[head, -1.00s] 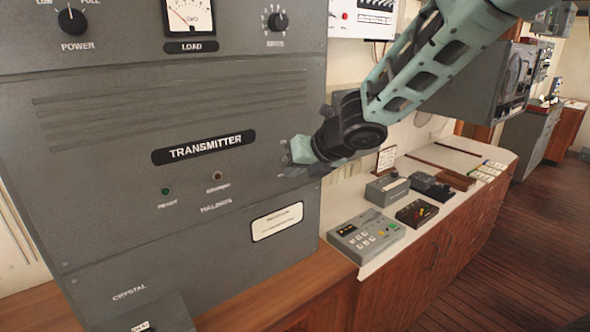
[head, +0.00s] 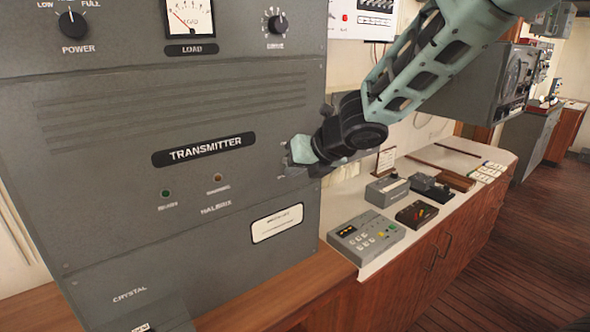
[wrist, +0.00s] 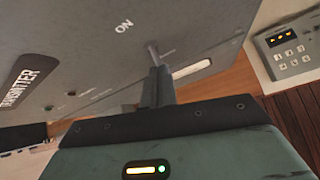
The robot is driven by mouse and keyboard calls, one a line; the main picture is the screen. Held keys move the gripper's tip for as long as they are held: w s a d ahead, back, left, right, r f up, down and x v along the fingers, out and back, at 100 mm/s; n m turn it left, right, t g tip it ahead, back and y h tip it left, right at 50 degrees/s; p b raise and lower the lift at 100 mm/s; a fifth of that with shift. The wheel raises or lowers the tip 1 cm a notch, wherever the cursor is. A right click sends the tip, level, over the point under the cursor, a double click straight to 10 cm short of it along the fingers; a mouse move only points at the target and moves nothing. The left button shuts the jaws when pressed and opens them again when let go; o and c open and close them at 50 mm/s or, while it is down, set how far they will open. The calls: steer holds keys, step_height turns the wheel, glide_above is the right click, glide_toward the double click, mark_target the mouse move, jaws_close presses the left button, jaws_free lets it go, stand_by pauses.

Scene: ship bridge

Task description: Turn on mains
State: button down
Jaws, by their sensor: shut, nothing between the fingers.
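The grey transmitter cabinet (head: 110,190) fills the left of the head view. In the wrist view its panel (wrist: 90,60) shows an "ON" label (wrist: 124,27) beside a small metal toggle lever (wrist: 153,51). I take this lever for the mains switch; its exact position is hard to tell. My gripper (wrist: 158,72) is shut and empty, with its fingertips at the lever's end, touching or very close to it. In the head view my gripper (head: 290,163) is at the cabinet's right edge and hides the switch.
A green lamp (head: 165,194) and an orange-brown lamp (head: 217,178) sit low on the cabinet. A wooden-fronted counter to the right carries a keypad box (head: 365,238) and several small devices. Wooden floor (head: 490,260) is clear at the lower right.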

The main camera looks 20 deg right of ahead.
steer(key=shift+r, duration=0.4)
steer(key=shift+w+r+p, duration=0.15)
steer(key=shift+r+p, duration=0.2)
steer(key=shift+p, duration=0.1)
steer(key=shift+r, duration=0.1)
